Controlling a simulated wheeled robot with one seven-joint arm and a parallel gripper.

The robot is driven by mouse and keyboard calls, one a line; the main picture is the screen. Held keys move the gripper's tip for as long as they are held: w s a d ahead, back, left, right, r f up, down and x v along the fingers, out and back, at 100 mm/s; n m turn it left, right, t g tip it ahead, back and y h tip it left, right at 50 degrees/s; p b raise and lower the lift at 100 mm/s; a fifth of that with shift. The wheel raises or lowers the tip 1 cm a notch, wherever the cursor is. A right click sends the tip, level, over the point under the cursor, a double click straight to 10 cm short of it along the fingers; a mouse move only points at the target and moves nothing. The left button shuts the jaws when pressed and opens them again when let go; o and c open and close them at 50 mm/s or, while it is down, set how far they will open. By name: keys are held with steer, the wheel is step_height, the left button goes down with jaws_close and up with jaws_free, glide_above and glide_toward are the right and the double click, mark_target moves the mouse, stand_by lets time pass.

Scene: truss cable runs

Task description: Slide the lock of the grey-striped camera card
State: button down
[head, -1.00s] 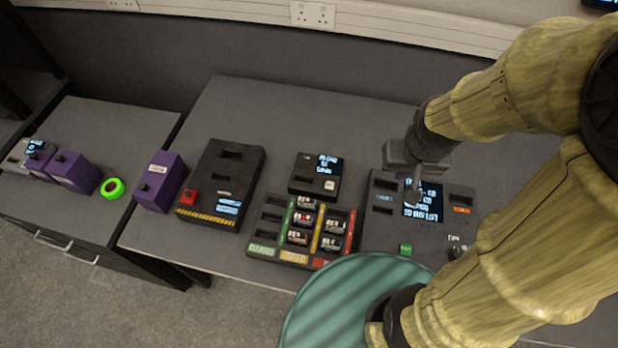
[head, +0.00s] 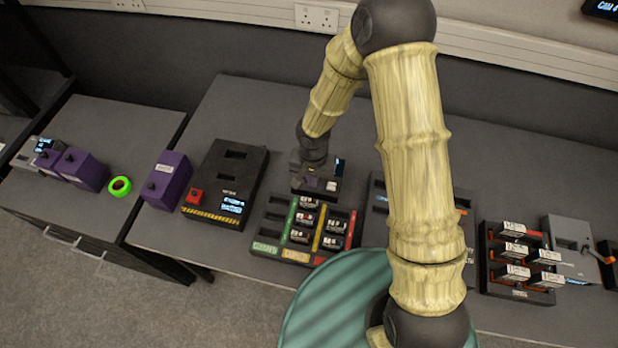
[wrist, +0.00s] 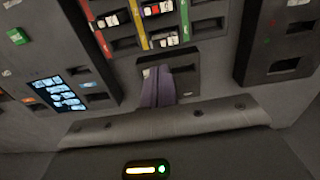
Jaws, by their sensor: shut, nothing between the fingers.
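My gripper (head: 310,178) is shut and empty, over the small black box (head: 325,192) with a little screen. In the wrist view its closed fingers (wrist: 157,88) point at that box (wrist: 186,69), covering part of its face; contact cannot be told. Small cards with white labels (head: 307,219) sit in the colour-striped tray (head: 267,222). More cards (head: 513,230) stand in a dark rack (head: 490,275) at the right. The grey stripe and the card's lock are too small to make out, so I cannot tell which card is the grey-striped one.
A black box with a red button (head: 194,196) and a purple box (head: 166,180) stand left of the tray. A green ring (head: 120,186) lies on the left cabinet. A grey box with an orange lever (head: 600,254) is at far right. The desk behind the boxes is clear.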

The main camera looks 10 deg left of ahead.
mark_target(309, 199)
steer(key=shift+s+a+f, duration=0.2)
steer(key=shift+a+f, duration=0.35)
steer(key=shift+f, duration=0.1)
step_height(309, 199, down, 6)
steer(key=b, duration=0.5)
steer(key=shift+f+b, duration=0.5)
steer(key=shift+b, duration=0.05)
stand_by(2.4)
steer(key=shift+r, duration=0.15)
stand_by(0.5)
steer(key=shift+w+a, duration=0.1)
steer(key=shift+a, duration=0.3)
stand_by(0.5)
steer(key=shift+b, duration=0.35)
stand_by(0.5)
